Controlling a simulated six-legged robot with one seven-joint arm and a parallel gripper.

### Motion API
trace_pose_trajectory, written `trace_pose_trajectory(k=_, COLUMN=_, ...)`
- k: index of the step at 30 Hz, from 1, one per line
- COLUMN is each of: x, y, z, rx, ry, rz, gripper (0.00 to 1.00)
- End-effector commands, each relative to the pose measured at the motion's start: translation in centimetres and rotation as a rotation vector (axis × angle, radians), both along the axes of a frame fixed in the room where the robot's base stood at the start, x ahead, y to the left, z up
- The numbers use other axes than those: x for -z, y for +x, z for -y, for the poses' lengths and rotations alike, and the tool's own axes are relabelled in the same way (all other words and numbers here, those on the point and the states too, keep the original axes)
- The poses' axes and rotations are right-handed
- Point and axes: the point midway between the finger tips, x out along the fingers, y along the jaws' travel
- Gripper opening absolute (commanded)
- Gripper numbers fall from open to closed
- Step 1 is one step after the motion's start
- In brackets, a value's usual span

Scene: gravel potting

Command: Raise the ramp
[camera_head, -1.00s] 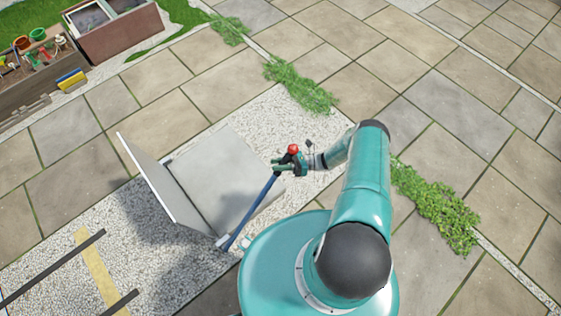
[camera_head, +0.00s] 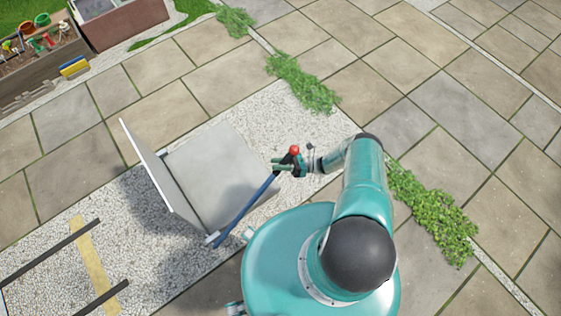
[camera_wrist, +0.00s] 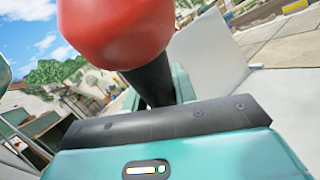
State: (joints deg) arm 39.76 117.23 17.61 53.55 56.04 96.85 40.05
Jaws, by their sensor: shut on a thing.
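The ramp is a pale hinged piece on the gravel in the head view. One thin panel (camera_head: 155,170) stands steeply tilted at its left, and a flat grey plate (camera_head: 215,172) lies to the right of it. A blue lever (camera_head: 246,209) rises from the near edge of the plate to a red knob (camera_head: 294,150). My gripper (camera_head: 286,164) is shut on the lever's top, just below the knob. In the wrist view the red knob (camera_wrist: 115,30) and its black neck (camera_wrist: 152,82) stand at the jaws. A white panel (camera_wrist: 212,50) shows behind, at the right.
Dark rails (camera_head: 55,248) and a yellow strip (camera_head: 92,260) lie on the gravel at lower left. A wooden bed with pots and tools (camera_head: 40,50) and a brown box (camera_head: 122,24) stand at upper left. Plants (camera_head: 435,205) grow at the right. Open paving lies beyond.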

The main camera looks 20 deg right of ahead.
Motion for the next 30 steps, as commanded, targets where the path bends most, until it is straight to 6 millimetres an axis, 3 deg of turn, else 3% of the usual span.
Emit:
trace_pose_trajectory(k=19, x=0.2, y=-0.02, z=-0.47, rx=0.002, ry=0.009, rz=0.0, gripper=0.0)
trace_pose_trajectory(k=20, x=0.2, y=-0.02, z=-0.46, rx=0.002, ry=0.009, rz=0.0, gripper=0.29)
trace_pose_trajectory(k=23, x=0.22, y=-0.02, z=-0.43, rx=0.001, ry=0.008, rz=-0.001, gripper=0.49)
trace_pose_trajectory(k=30, x=0.25, y=-0.01, z=-0.33, rx=0.0, ry=0.008, rz=-0.002, gripper=0.49)
